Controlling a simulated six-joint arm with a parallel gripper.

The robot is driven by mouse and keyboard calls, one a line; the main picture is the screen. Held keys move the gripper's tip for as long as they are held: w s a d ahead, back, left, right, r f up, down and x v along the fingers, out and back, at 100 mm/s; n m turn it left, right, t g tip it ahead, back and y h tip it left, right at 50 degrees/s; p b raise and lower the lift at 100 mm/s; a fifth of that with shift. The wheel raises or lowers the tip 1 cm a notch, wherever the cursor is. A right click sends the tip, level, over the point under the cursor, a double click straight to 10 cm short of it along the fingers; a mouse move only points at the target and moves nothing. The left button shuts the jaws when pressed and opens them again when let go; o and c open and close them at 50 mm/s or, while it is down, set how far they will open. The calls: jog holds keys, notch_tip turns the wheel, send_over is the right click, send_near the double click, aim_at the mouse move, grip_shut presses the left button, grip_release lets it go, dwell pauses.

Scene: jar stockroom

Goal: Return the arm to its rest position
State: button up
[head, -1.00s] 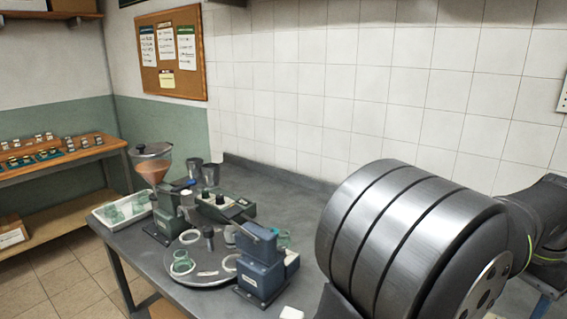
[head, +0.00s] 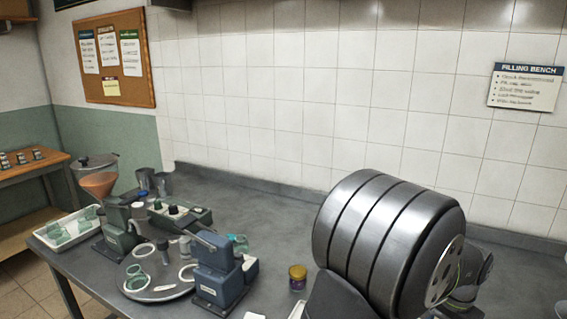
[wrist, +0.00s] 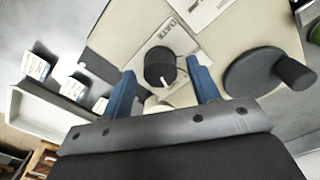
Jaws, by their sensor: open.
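My gripper (wrist: 165,88) shows in the wrist view with its two blue fingers apart and nothing held between them. A black round knob (wrist: 159,67) on a cream panel lies beyond the fingertips; I cannot tell the distance. In the head view my big grey ribbed arm link fills the lower right, and the gripper itself is not visible there.
The grey bench (head: 300,215) carries a round turntable (head: 160,310), a blue press (head: 217,268), a filler with an orange hopper (head: 98,184) and a white tray (head: 48,240) of glass jars. A yellow-lidded jar (head: 297,278) stands beside my arm.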

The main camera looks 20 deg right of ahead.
dwell(0.4)
notch_tip(320, 180, up, 17)
notch_tip(320, 180, down, 18)
jog(key=shift+r, duration=0.25)
jog(key=shift+r+n, duration=0.2)
jog(key=shift+n, duration=0.5)
jog(key=n, duration=0.6)
jog(key=shift+n, duration=0.3)
notch_tip(320, 180, up, 9)
jog(key=shift+r, duration=0.2)
dwell(0.9)
